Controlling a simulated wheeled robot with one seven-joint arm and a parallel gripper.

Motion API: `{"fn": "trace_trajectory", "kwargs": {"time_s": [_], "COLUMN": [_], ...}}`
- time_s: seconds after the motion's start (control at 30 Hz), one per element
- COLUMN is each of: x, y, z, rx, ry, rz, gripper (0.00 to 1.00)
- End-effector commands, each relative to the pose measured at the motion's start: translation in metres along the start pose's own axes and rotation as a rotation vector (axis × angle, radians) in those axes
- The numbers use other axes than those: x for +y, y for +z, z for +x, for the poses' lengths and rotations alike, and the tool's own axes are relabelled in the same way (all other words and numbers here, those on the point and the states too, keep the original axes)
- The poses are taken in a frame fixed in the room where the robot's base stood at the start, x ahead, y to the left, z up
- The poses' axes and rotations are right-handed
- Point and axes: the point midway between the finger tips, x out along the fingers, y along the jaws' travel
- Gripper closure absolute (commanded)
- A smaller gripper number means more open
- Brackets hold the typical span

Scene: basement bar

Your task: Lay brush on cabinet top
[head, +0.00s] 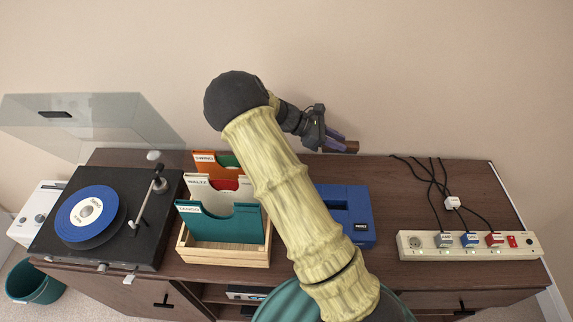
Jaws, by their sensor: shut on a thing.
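My gripper (318,138) is at the far side of the cabinet, close to the wall, and is shut on the brush (350,146). The brush shows as a small brown piece with a purplish part beside the gripper. Much of it is hidden by the fingers. I cannot tell whether the brush touches the cabinet top or hangs above it. The brown cabinet top (400,187) runs across the view, and my arm crosses over its middle.
A turntable (137,188) with a blue record and raised clear lid is at left. A wooden crate (200,254) of record sleeves stands beside it. A blue box (358,212) is partly behind my arm. A power strip (427,251) with cables is at right. The back right is mostly clear.

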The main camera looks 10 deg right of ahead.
Motion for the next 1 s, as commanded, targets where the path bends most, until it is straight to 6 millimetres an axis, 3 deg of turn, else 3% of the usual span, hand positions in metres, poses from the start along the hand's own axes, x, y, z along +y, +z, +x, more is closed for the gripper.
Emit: {"fn": "trace_trajectory", "kwargs": {"time_s": [0.43, 0.8, 1.0], "x": [0.000, 0.000, 0.000], "y": [-0.002, -0.051, -0.055], "z": [0.001, 0.028, 0.030], "rx": [-0.001, -0.002, 0.000], "ry": [0.000, -0.001, 0.000], "rz": [-0.001, -0.002, 0.001], "gripper": [0.98, 0.98, 0.98]}}
